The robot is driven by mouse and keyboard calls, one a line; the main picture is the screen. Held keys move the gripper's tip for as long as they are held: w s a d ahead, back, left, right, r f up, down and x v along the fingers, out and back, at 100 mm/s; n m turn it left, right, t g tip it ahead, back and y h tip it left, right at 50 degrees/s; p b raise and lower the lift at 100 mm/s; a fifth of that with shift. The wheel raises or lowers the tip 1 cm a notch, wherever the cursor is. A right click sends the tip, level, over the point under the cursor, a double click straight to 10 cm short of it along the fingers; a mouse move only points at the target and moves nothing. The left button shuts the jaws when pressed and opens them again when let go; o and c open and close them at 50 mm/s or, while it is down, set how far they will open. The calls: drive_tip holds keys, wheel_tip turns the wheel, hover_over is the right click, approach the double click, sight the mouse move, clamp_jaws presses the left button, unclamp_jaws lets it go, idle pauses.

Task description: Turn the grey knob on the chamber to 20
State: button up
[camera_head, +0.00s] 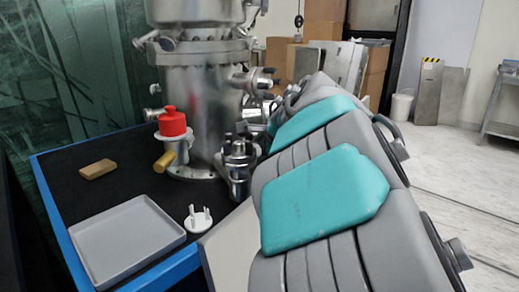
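The metal chamber (196,100) stands upright at the back of the black-topped table, left of centre. A small metal fitting with a rounded top (238,160) stands at its right front; I cannot tell whether it is the grey knob. Another metal fitting (256,80) juts from the chamber's right side, higher up. No number scale is readable. My arm, grey with teal pads, fills the right middle and reaches toward the chamber's right side. My gripper does not show; the arm hides what lies behind it.
A grey tray (128,238), a brown block (98,169) and a white pronged piece (199,219) lie on the blue-edged table (75,203). Boxes (323,32) stand behind; floor is open at right.

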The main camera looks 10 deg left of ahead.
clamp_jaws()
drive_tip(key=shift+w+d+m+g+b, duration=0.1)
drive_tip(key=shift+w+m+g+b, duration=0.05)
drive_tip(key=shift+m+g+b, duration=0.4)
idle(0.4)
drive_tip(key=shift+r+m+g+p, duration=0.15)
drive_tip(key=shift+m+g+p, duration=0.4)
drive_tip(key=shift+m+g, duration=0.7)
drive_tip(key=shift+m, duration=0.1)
